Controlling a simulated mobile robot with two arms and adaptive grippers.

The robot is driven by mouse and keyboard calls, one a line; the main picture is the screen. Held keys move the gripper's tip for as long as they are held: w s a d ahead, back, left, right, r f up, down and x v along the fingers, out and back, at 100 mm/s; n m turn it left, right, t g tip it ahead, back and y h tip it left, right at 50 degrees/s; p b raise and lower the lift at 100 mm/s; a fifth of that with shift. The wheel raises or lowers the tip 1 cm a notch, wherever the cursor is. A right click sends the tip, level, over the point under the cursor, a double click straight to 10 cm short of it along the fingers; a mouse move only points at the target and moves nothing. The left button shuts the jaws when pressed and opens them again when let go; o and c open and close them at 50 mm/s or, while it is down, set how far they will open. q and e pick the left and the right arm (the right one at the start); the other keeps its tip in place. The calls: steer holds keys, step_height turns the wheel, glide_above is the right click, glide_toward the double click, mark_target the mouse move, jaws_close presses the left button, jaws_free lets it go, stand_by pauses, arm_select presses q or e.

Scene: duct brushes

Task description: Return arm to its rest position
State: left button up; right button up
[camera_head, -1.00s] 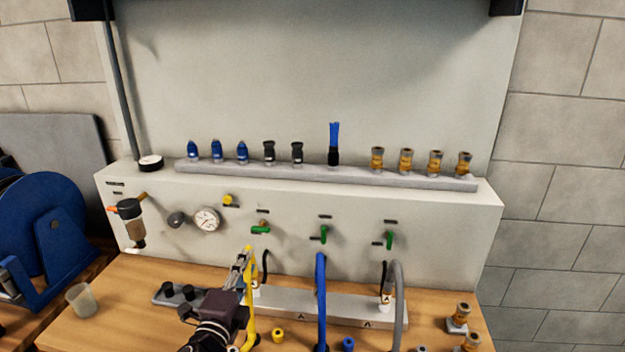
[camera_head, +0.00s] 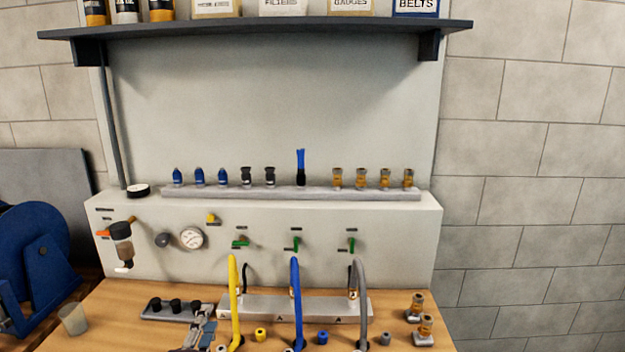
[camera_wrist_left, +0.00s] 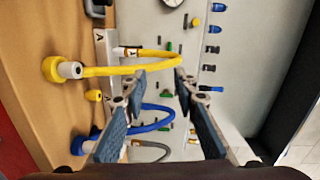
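My left gripper (camera_head: 203,326) shows at the bottom edge of the head view, low over the bench and left of the yellow hose (camera_head: 235,300). In the left wrist view my left gripper (camera_wrist_left: 159,80) has its two fingers spread, with nothing between them. The yellow hose (camera_wrist_left: 120,71) arches beyond the fingertips, apart from them. The blue hose (camera_wrist_left: 160,126) shows behind the fingers. My right gripper is in neither view.
A blue hose (camera_head: 296,300) and a grey hose (camera_head: 360,300) stand on the bench. A dark strip with black fittings (camera_head: 160,312) and a translucent cup (camera_head: 73,319) lie left. A ledge (camera_head: 300,194) holds several fittings. A shelf (camera_head: 255,30) hangs above.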

arm_select(q)
steer(key=s+f+n+g+y, duration=0.1)
steer(key=s+f+n+g, duration=0.45)
steer(key=s+f, duration=0.4)
steer(key=s+f+n+g, duration=0.5)
steer(key=s+f+n, duration=0.2)
steer(key=s, duration=0.6)
steer(key=s+d+f+n+g+h, duration=0.1)
steer(key=s+d+g, duration=0.1)
steer(key=s, duration=0.5)
steer(key=s+d+f+n+g+h, duration=0.1)
steer(key=s+n+g, duration=0.1)
steer(key=s, duration=0.4)
step_height(320, 180, down, 25)
steer(key=s, duration=0.1)
steer(key=s+a+f+m+g, duration=0.1)
steer(key=s+a+f+g, duration=0.1)
steer(key=s+f, duration=1.6)
steer(key=shift+a+y, duration=0.3)
steer(key=shift+a, duration=0.3)
